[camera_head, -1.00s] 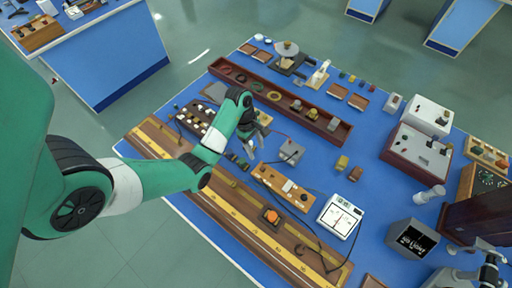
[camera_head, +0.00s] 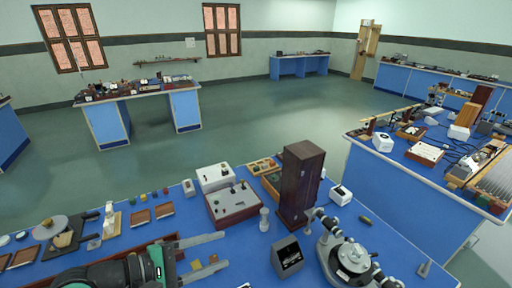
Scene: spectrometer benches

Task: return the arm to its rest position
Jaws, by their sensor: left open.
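My left arm shows at the bottom left of the head view, low over the front edge of the picture. It is dark and green, and my left gripper (camera_head: 223,250) points to the right with its two grey fingers spread apart. Nothing shows between the fingers. The blue bench top (camera_head: 240,247) lies beneath and around it. The rest of the arm is cut off by the lower edge. My right gripper is not in view.
A maroon box with a pale top (camera_head: 233,201) stands beyond the gripper. Another blue bench (camera_head: 385,185) is at the right.

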